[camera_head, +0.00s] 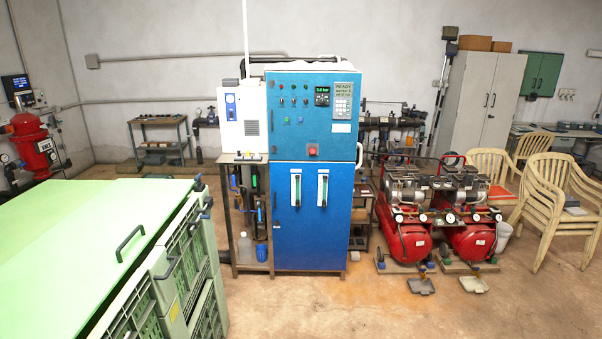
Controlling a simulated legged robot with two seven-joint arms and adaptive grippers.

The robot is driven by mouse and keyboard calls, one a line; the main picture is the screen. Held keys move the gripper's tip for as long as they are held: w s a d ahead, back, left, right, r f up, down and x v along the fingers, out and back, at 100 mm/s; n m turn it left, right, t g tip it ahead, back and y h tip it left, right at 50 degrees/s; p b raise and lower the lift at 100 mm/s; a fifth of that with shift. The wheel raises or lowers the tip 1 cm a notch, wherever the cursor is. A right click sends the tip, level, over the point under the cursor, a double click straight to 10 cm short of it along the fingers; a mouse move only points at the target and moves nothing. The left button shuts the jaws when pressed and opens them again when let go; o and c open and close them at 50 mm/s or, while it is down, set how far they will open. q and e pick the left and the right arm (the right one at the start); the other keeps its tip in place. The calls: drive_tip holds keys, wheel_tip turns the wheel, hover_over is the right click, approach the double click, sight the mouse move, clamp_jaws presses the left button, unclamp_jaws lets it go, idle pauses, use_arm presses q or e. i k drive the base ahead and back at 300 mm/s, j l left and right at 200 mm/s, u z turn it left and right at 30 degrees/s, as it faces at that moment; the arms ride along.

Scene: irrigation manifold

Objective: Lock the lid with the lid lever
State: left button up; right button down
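Neither of my grippers is in view. No part that I can clearly make out as the lid lever shows. A large flat light green top (70,225) covers slatted green crates (185,262) at the lower left, with a dark handle (130,243) on it. A second dark handle (168,267) sits at its right edge. A red vessel (34,146) stands at the far left against the wall, with fittings on its top too small to read. I cannot tell which of these carries the lid in question.
A blue control cabinet (312,215) stands in the middle, beside a small bench (244,165) with tubing. Red compressors (408,236) and stacked beige chairs (556,195) are at the right. The brown floor (330,310) in front is clear, apart from pads near the compressors.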

sight(198, 179)
drive_tip(key=i+u, duration=0.2)
drive_tip(key=i, duration=0.35)
drive_tip(key=i+l+u, duration=0.2)
drive_tip(key=i, duration=0.3)
drive_tip(key=i+l+u, duration=0.2)
drive_tip(key=i, duration=0.3)
drive_tip(key=i+l+u, duration=0.15)
drive_tip(key=i+l, duration=0.15)
drive_tip(key=i, duration=0.2)
